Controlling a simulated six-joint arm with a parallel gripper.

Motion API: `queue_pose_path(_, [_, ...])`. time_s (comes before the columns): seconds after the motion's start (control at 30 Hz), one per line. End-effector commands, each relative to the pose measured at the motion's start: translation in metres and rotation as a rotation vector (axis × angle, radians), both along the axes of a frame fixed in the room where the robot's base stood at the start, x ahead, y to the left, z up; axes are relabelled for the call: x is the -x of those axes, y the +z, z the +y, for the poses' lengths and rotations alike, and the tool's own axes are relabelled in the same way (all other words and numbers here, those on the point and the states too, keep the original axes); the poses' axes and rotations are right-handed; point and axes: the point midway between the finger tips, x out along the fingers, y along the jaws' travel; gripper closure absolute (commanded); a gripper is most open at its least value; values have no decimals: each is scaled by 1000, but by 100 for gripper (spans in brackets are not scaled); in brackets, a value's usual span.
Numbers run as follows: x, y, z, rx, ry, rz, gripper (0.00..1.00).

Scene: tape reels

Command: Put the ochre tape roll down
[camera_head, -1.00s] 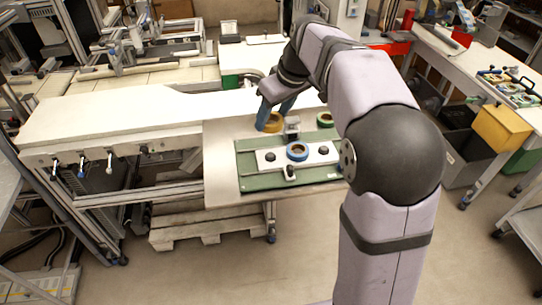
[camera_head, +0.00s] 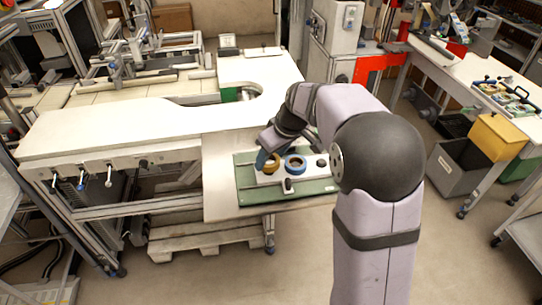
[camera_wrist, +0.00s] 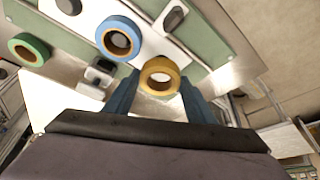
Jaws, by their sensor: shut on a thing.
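The ochre tape roll (camera_wrist: 149,85) is held between the two blue fingers of my gripper (camera_wrist: 159,80). In the head view the roll (camera_head: 273,166) shows just left of the blue tape roll (camera_head: 295,169), over the white plate on the green board. My gripper (camera_head: 265,160) is shut on it from behind and left. In the wrist view the blue roll (camera_wrist: 104,43) lies up and left of the ochre one, with a gap between them. I cannot tell whether the ochre roll touches the plate.
The white plate (camera_head: 309,174) with dark knobs lies on the green board (camera_head: 262,194). A green tape roll (camera_wrist: 17,44) shows at the left of the wrist view; my arm hides it in the head view. The white tabletop (camera_head: 110,130) is clear to the left.

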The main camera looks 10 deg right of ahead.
Motion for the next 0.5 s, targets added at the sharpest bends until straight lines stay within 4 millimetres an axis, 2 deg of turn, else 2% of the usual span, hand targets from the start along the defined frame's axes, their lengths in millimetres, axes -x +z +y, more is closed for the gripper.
queue_pose_path(0.5, [0,-10,0,0,0,-1,72])
